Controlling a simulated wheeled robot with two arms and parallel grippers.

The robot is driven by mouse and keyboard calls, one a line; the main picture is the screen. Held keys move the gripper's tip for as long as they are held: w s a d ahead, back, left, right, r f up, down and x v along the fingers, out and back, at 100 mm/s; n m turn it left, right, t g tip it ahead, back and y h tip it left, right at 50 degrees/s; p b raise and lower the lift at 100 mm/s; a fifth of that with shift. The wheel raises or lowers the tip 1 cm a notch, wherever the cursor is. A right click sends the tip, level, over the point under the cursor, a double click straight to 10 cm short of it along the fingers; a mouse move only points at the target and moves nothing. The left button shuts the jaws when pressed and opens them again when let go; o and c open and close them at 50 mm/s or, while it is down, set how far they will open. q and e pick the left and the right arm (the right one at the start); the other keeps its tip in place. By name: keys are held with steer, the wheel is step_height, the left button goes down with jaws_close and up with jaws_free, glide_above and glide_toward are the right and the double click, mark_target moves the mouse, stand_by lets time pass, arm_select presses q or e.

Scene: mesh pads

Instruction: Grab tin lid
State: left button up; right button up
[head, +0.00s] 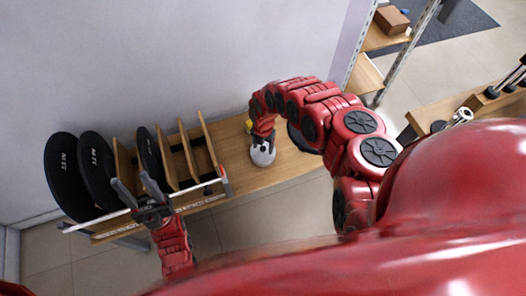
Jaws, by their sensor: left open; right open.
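No thing in the head view can be told for certain as the tin lid. A round white object (262,155) sits on the wooden bench top (238,160). My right gripper (264,140) points down at it from above; whether they touch cannot be told, and the fingers are small and partly hidden. A dark round thing (297,138) lies on the bench to the right, mostly hidden behind my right arm. My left gripper (137,192) is open and empty, with its fingers pointing up in front of the rack at the left.
A wooden rack (208,140) with upright dividers stands on the bench. Several black discs (62,172) with white lettering stand upright in and beside it. A small yellow thing (249,126) is behind my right gripper. A shelf holds a brown box (391,20) at the upper right.

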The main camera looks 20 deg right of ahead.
steer(key=shift+f, duration=0.15)
jaws_close()
stand_by(0.5)
